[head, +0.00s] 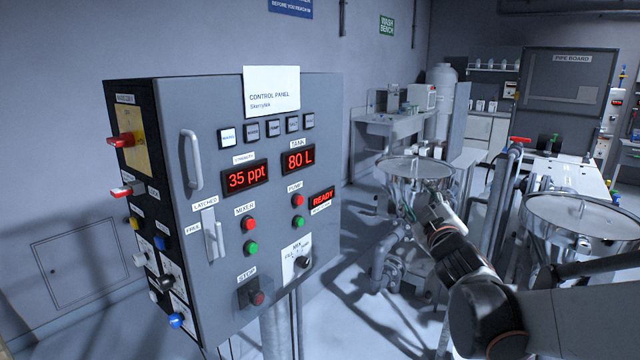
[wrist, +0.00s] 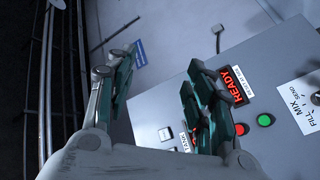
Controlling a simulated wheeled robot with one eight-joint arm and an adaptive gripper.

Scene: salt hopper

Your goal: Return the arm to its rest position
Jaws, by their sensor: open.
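My gripper (head: 425,205) is at the end of my arm, to the right of the control panel in the head view and in front of a steel hopper. In the wrist view my gripper (wrist: 160,95) has its two fingers spread apart with nothing between them. The control panel (head: 215,280) stands at the left on a post. Its displays read 35 ppt, 80 L and READY. The panel also shows at the right of the wrist view (wrist: 275,75), tilted. I cannot tell from these views how far the fingers are from the panel.
Two steel hoppers, one near the middle (head: 400,168) and one at the right (head: 575,215), stand by my arm. Red-handled switches (head: 122,140) stick out of the panel's left side. A sink bench (head: 385,125) is at the back. Some floor left of the panel is clear.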

